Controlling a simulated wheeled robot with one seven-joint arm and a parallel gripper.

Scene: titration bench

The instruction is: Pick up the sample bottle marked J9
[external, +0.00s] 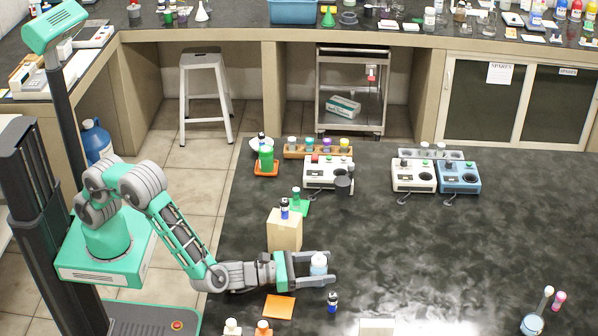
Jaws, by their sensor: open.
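My gripper (331,267) is open, low over the dark bench, with its fingers pointing right. A small bottle with a white cap and pale blue body (319,264) stands between the two fingers, not gripped. A dark blue bottle with a white band (332,301) stands just below the gripper. Another dark blue bottle (284,209) sits on top of a tan block (285,232) behind the gripper. No marking is readable at this size, so I cannot tell which bottle is J9.
An orange mat (279,307) lies in front of my wrist. A green-capped bottle (296,196) stands behind the tan block. Two white devices (327,172) (414,175) and a blue one (458,177) stand farther back. The bench's right middle is clear.

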